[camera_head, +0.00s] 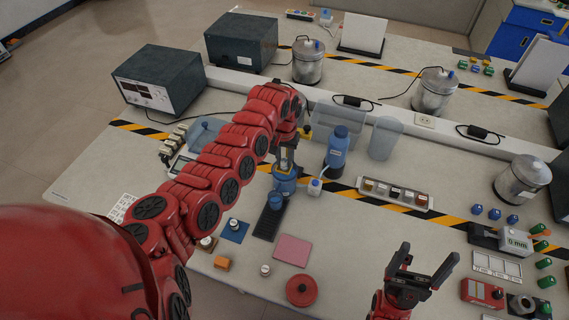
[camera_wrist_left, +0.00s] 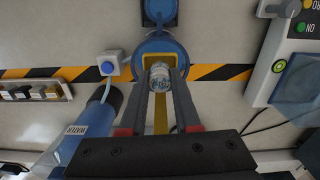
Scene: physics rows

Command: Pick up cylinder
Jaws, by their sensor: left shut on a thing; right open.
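My left gripper (camera_head: 286,165) is shut on a small grey, metallic-looking cylinder (camera_wrist_left: 160,77), which shows between the fingertips (camera_wrist_left: 161,82) in the left wrist view. In that view the cylinder overlaps a round blue holder (camera_wrist_left: 148,46); I cannot tell whether they touch. In the head view the blue holder (camera_head: 285,185) is just below the left fingertips, and the cylinder is hard to make out there. My right gripper (camera_head: 430,262) is open and empty over the front right of the table.
A blue bottle (camera_head: 337,150) stands right of the left gripper, near a small white block with a blue button (camera_head: 315,187). A tray of small vials (camera_head: 395,195) lies further right. A red disc (camera_head: 301,290) and a pink pad (camera_head: 293,250) lie in front.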

